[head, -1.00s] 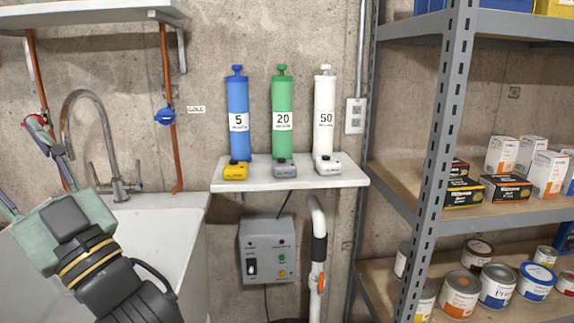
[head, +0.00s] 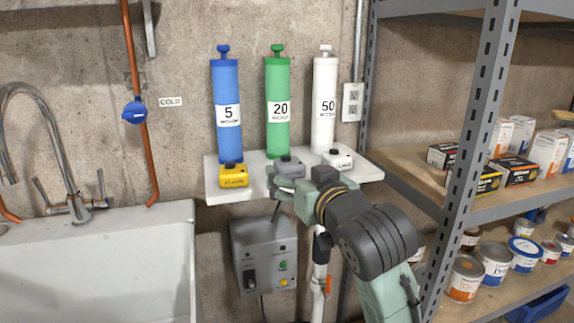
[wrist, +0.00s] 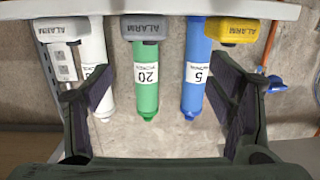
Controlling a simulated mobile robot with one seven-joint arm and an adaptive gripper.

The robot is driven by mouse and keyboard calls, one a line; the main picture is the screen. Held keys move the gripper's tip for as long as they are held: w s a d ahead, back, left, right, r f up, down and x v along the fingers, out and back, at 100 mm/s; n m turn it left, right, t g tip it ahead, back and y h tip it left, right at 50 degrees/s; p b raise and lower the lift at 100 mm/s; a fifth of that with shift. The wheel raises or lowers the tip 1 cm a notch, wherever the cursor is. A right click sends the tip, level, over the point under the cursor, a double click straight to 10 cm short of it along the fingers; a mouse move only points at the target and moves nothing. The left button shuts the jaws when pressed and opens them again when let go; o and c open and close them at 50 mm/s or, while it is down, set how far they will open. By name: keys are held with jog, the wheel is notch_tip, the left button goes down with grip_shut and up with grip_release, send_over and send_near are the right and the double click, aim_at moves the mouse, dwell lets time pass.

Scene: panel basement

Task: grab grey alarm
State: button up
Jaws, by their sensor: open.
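The grey alarm (head: 290,167) is a small box on the white wall shelf, in front of the green cylinder marked 20. In the wrist view, which is upside down, the grey alarm (wrist: 145,28) shows at the top, labelled ALARM. My gripper (head: 284,186) is just in front of the shelf and hides part of the alarm's lower front. In the wrist view my gripper (wrist: 160,88) is open and empty, its fingers spread wide to either side of the green cylinder, the alarm above them in the picture. I cannot tell the exact gap to the alarm.
A yellow alarm (head: 233,176) and a white alarm (head: 338,159) flank it on the shelf (head: 215,196). Blue (head: 226,90), green (head: 278,85) and white (head: 324,85) cylinders stand behind. A grey control box (head: 262,250) is below. A metal rack (head: 482,120) stands right, a sink (head: 95,270) left.

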aim_at(294, 167)
jog(key=shift+h, duration=0.4)
jog(key=x, duration=0.3)
jog(key=d+p+x, duration=0.1)
jog(key=x, duration=0.3)
jog(key=f+p+x, duration=0.1)
jog(key=x, duration=0.2)
jog(key=shift+w+d+f, duration=0.15)
jog(key=shift+w+d, duration=0.15)
jog(key=shift+w, duration=0.1)
jog(key=shift+m, duration=0.3)
jog(key=c, duration=1.3)
